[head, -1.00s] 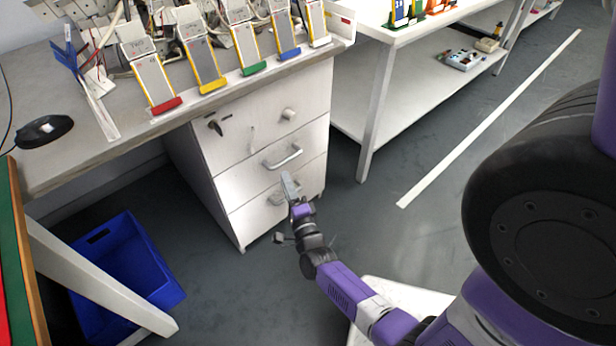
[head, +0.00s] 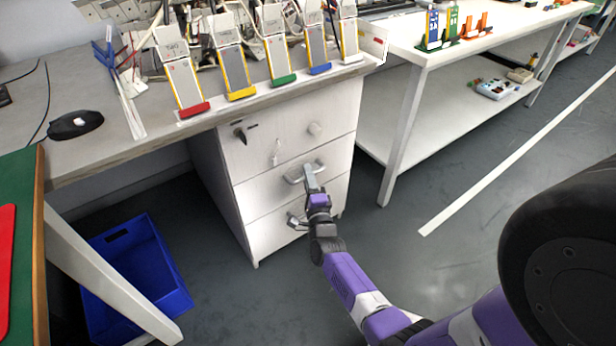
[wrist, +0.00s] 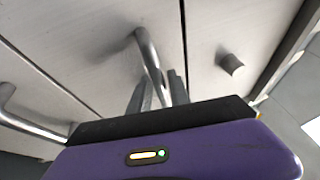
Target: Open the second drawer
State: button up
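The white drawer cabinet (head: 262,232) stands under the desk with three drawer fronts, all closed. The second drawer (head: 268,190) has a grey bar handle (head: 290,180), which also shows in the wrist view (wrist: 145,48). My gripper (head: 310,178) is at this handle. In the wrist view my gripper (wrist: 158,92) has its two fingers apart, one on each side of the handle bar. Whether they touch it is not clear. The third drawer's handle (head: 293,221) is partly hidden behind my wrist.
A blue bin (head: 140,265) stands on the floor left of the cabinet. The desk (head: 100,150) above holds several pouch cells in coloured stands. A white shelf table (head: 410,135) stands to the right. The floor in front of the cabinet is clear.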

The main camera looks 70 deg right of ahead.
grip_shut()
dwell(1.4)
